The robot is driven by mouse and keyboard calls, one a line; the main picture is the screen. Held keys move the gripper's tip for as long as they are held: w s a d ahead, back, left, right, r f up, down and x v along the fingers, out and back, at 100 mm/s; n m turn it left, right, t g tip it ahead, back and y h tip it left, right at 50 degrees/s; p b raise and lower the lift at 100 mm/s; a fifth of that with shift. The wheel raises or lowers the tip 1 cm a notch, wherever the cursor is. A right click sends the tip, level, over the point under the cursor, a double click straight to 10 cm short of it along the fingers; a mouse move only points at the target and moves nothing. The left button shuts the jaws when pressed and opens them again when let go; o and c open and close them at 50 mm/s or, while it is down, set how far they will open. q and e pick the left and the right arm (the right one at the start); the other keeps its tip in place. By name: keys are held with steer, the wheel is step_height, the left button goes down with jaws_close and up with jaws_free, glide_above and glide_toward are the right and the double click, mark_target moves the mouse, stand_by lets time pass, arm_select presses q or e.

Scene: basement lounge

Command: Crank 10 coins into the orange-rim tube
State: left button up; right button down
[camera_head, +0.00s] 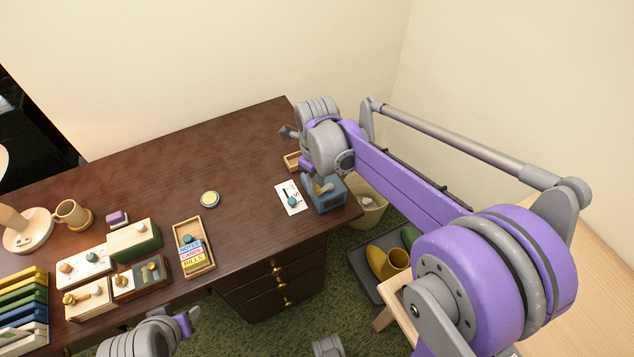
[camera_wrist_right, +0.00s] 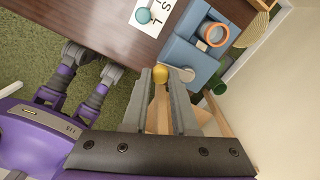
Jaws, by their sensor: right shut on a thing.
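A blue dispenser box (camera_head: 332,200) stands at the right end of the dark desk, partly covered by my right arm. In the right wrist view the blue box (camera_wrist_right: 192,58) has an orange-rim tube (camera_wrist_right: 214,34) beside its top. A brass-yellow crank knob (camera_wrist_right: 160,71) sits between the fingers of my right gripper (camera_wrist_right: 172,75), which is shut on it. In the head view the right gripper (camera_head: 320,184) is just above the box, its fingertips mostly hidden. My left gripper (camera_head: 184,324) is low at the desk's front edge; its jaws cannot be made out. I cannot see the coins inside the tube.
A white card (camera_head: 291,198) with a teal knob lies left of the box. A small wooden tray (camera_head: 292,161) is behind it. A labelled wooden tray (camera_head: 193,232), a round tin (camera_head: 209,199) and a mug (camera_head: 72,214) stand farther left. A bin (camera_head: 369,211) stands beyond the desk's right edge.

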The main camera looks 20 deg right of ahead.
steer(key=c, duration=0.7)
jaws_free()
step_height(320, 180, up, 11)
steer(key=p, duration=0.1)
steer(key=shift+f, duration=0.1)
